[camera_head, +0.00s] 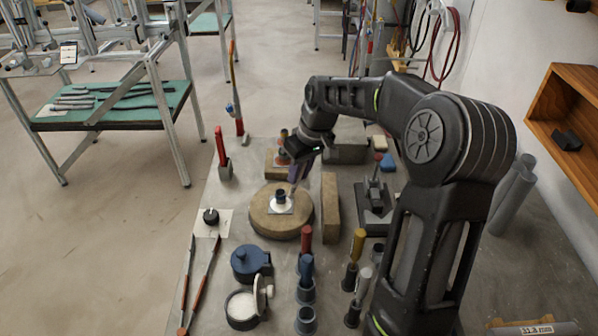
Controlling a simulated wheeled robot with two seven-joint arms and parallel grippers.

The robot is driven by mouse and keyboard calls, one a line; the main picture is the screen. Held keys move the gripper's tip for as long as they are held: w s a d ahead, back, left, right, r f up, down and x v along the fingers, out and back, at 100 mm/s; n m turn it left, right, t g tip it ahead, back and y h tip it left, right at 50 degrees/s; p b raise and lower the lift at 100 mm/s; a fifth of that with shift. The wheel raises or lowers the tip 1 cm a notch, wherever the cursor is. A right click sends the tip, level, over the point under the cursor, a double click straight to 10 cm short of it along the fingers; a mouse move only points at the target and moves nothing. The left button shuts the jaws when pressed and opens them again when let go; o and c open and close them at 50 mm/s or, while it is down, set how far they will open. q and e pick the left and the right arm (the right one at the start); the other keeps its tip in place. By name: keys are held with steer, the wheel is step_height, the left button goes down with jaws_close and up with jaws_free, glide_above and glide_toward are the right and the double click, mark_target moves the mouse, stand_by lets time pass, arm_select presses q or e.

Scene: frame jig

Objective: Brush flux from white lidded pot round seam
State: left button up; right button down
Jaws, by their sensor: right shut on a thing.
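My right gripper (298,158) reaches in over the bench, above the back right of a round tan block (262,222). It is shut on a slim purplish thing (296,174) pointing down, which looks like a brush handle; its tip is hard to make out. On the block is a small pale plate with a dark upright tube piece (281,197), where the seam would be; the seam line is too small to see. A pot with white contents (241,306) is at the front, its pale lid (262,293) standing open at its right side. My left gripper is not in view.
A blue lidded pot (246,261) stands behind the white one. Upright tools in holders, including a red-handled one (306,240) and a yellow-handled one (357,243), stand to the right. A tan brick (331,207) stands beside the round block.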

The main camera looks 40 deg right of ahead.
steer(key=shift+s+a+b, duration=0.5)
steer(key=shift+s+a, duration=0.25)
steer(key=shift+s, duration=0.2)
steer(key=shift+s+a+f, duration=0.1)
steer(key=shift+s+a+b, duration=0.4)
steer(key=shift+s+a, duration=0.2)
steer(key=shift+s, duration=0.3)
steer(key=w+p+v, duration=0.1)
steer(key=p+v, duration=0.4)
steer(key=v, duration=0.2)
steer(key=shift+w+a+r, duration=0.25)
steer(key=shift+w+a, duration=0.05)
